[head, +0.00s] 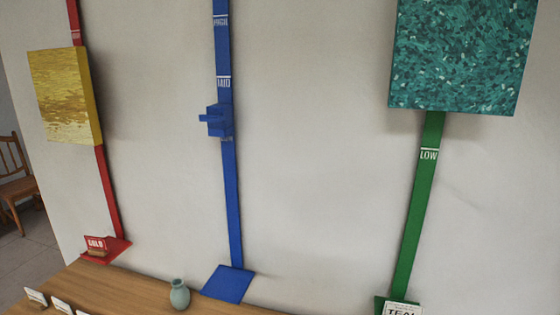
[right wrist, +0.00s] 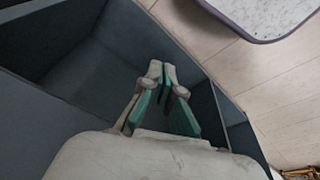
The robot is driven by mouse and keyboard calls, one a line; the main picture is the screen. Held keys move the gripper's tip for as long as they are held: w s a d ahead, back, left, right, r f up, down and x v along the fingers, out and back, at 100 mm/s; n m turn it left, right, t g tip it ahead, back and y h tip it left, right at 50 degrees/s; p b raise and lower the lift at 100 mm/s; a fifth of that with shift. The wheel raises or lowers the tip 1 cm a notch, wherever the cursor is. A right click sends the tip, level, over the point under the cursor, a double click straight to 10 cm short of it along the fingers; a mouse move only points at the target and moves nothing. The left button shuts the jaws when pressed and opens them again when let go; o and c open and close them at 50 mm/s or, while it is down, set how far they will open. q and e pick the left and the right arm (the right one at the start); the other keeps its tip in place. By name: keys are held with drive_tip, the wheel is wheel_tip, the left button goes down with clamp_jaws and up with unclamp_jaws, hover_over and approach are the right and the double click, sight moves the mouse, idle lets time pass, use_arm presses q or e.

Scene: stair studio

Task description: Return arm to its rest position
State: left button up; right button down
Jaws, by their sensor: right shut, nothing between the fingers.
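My right gripper (right wrist: 161,75) shows in the right wrist view, with grey fingers and green inner pads. Its fingertips are together and nothing is held between them. It is over a dark grey open-topped bin (right wrist: 100,72) with a divided side; I cannot tell how far above or inside it the fingertips are. Neither of my grippers shows in the head view. My left gripper is out of sight.
A wooden table (head: 140,281) stands along the wall, bearing a small green vase (head: 180,294) and cards. Red, blue (head: 229,190) and green (head: 417,215) strips run up the wall. A yellow canvas (head: 63,98) and a teal canvas (head: 460,55) hang there. A wooden chair (head: 14,185) stands left.

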drive_tip(key=s+d+f+g, duration=0.1)
drive_tip(key=s+d+f, duration=0.2)
drive_tip(key=s+f, duration=1.3)
drive_tip(key=shift+s+f, duration=0.3)
drive_tip(key=shift+s, duration=0.15)
